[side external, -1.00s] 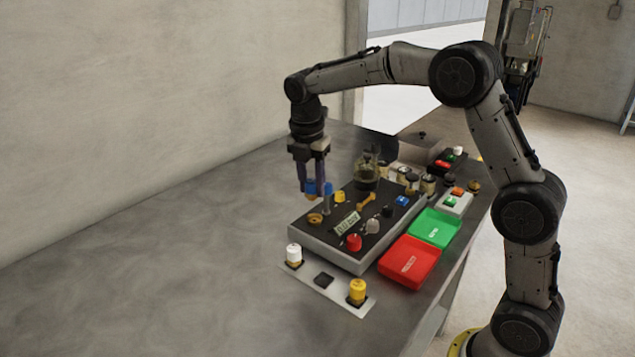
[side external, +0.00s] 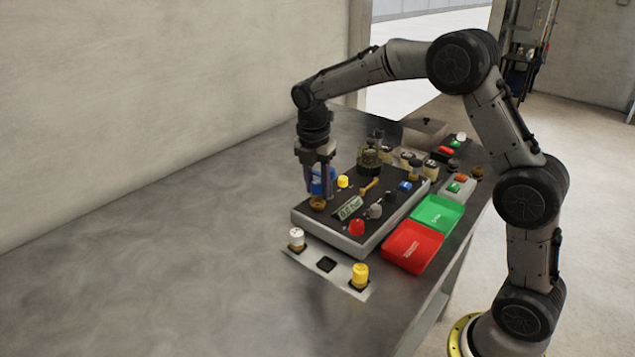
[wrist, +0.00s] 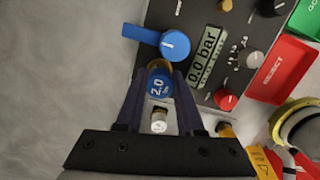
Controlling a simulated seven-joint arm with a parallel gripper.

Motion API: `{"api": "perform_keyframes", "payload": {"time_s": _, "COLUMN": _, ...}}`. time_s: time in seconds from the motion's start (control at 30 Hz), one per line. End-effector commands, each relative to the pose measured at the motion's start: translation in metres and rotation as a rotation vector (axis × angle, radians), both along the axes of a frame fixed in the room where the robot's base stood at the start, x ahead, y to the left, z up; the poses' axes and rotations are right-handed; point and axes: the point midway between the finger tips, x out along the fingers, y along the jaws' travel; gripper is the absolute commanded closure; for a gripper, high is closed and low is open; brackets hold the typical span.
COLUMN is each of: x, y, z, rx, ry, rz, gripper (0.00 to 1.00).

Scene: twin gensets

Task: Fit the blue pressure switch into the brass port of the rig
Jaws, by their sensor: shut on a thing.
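My gripper (side external: 320,188) is shut on the blue pressure switch (side external: 323,174), over the left corner of the dark-topped rig (side external: 335,214). In the wrist view my gripper (wrist: 159,82) has one finger on each side of the switch (wrist: 158,87), whose round top reads 2.0. The brass port (side external: 317,203) is just below the fingertips. In the wrist view a brass rim (wrist: 159,66) shows right beside the switch's top, partly hidden by it. I cannot tell whether the switch is in the port or just above it.
A blue lever (wrist: 150,37) stands close beside the switch. The rig has a 0.0 bar display (side external: 350,207) and a red knob (side external: 356,227). White (side external: 296,238) and yellow (side external: 360,274) capped parts stand in front; red (side external: 411,247) and green (side external: 437,214) trays lie right. The left bench is clear.

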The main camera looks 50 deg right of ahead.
Motion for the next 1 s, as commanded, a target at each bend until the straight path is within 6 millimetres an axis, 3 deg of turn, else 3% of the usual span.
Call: {"api": "perform_keyframes", "payload": {"time_s": 1.0, "x": 0.0001, "y": -0.0002, "z": -0.0078, "rx": 0.000, "ry": 0.000, "rz": 0.000, "gripper": 1.00}}
